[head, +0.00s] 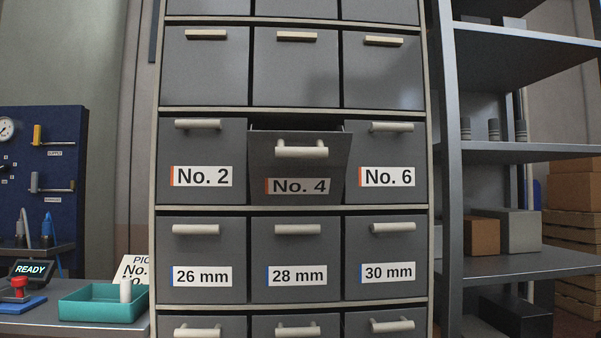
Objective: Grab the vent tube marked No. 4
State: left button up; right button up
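The drawer marked No. 4 (297,186) is in the middle column of the grey cabinet. It stands out from its neighbours, with a dark gap along its top edge, so it is partly open. Its pale handle (302,150) is free. No vent tube shows inside it; the drawer's inside is hidden by its front. A white upright cylinder (126,290) stands at the teal tray on the left; I cannot tell what it is. Neither of my grippers is in view.
Drawers No. 2 (202,177) and No. 6 (387,177) flank it, shut. A bench with the teal tray (88,306), a red-handled stamp (18,289) and a READY display (31,269) is at left. Metal shelves (528,153) with boxes stand at right.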

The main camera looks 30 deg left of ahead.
aim_at(126, 284)
jog(key=u, duration=1.7)
